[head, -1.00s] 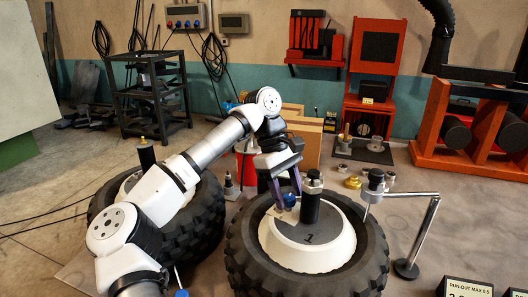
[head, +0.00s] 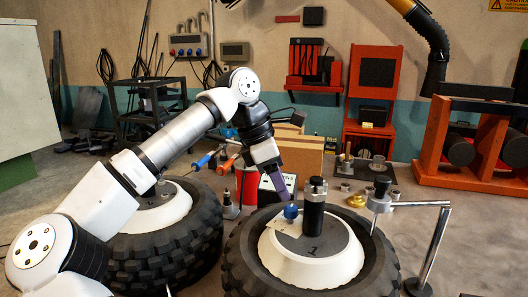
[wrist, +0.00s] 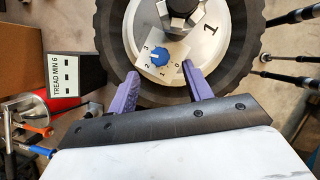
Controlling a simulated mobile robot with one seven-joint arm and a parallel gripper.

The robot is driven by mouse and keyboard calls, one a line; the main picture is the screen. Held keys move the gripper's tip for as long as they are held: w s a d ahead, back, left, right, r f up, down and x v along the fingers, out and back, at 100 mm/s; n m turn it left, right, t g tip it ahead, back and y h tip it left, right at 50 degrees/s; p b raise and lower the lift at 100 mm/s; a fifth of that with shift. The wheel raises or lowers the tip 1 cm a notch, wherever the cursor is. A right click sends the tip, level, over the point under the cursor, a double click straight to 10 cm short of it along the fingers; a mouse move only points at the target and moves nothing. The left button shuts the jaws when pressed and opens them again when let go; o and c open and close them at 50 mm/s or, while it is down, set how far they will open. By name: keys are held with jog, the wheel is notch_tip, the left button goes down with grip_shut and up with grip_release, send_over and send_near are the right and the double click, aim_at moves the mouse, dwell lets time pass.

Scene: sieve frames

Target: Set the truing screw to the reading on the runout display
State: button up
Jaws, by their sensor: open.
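The truing screw is a blue knob (wrist: 160,59) on a pale square plate (wrist: 150,70) marked 0, 1, 2 and 3, on the hub of tyre 1. Its pointer is too small to read surely. In the head view the knob (head: 291,211) sits beside a black post. My gripper (wrist: 161,72) is open, its purple fingers spread either side of and just short of the knob, empty. In the head view my gripper (head: 283,196) is just above and left of the knob.
Tyre 1 (head: 245,250) lies flat, with a second tyre (head: 200,250) to its left. A metal stand with an arm (head: 430,245) rises at the right. A "TREAD MIN 6" sign (wrist: 70,73) and coloured-handled tools (wrist: 35,128) lie left in the wrist view.

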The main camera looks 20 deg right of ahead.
jog(key=v, duration=0.8)
